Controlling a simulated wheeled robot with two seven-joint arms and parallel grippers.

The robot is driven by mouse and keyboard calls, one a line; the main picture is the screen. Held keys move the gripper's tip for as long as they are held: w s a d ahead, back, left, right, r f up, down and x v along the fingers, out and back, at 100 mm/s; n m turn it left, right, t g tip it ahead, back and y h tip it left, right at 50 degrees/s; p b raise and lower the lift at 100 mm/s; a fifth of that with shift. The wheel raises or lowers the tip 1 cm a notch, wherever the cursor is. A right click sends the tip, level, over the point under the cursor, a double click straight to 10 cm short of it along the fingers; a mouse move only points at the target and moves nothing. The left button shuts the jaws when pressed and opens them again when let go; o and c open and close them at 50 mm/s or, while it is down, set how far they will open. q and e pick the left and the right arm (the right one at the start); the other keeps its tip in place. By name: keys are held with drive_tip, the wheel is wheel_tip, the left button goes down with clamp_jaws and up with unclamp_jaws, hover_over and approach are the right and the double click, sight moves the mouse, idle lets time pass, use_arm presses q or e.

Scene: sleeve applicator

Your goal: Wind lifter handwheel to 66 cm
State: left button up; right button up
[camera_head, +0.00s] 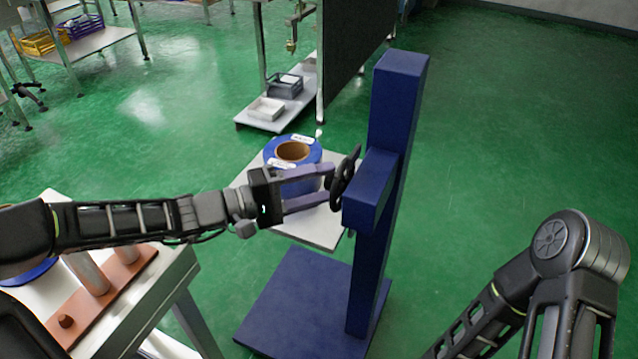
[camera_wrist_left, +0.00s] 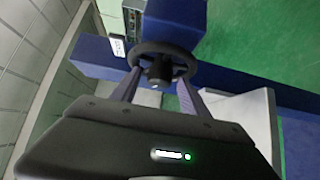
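The blue lifter has an upright mast (camera_head: 395,110), a side housing (camera_head: 368,190) and a base plate (camera_head: 300,300). The black handwheel (camera_head: 345,180) is on the housing's left side; it also shows in the left wrist view (camera_wrist_left: 186,57), with its dark hub facing me. My left gripper (camera_head: 329,184) is at the wheel, its purple fingers wide apart. In the left wrist view the fingertips (camera_wrist_left: 160,78) reach the wheel on either side of the hub; firm contact cannot be told. No height reading is legible. My right gripper is out of view.
A blue roll (camera_head: 310,148) with a cardboard core sits on the lifter's pale platform (camera_head: 318,228). A worktable (camera_head: 178,268) with a rust-coloured rack (camera_head: 120,290) is at lower left. A shelf unit with grey bins (camera_head: 285,86) stands behind. Green floor right of the mast is clear.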

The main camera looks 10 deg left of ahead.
use_arm(q)
clamp_jaws()
idle(0.3)
drive_tip(key=shift+r+p, duration=0.25)
drive_tip(key=shift+p, duration=0.5)
drive_tip(key=n+g+y+p, duration=0.1)
drive_tip(key=p, duration=0.3)
drive_tip(key=n+g+y+p, duration=0.1)
drive_tip(key=p, duration=0.3)
drive_tip(key=n+g+y+p, duration=0.1)
drive_tip(key=n+p, duration=0.1)
drive_tip(key=p, duration=0.2)
drive_tip(key=shift+w+r+y, duration=0.15)
drive_tip(key=shift+r+y, duration=0.15)
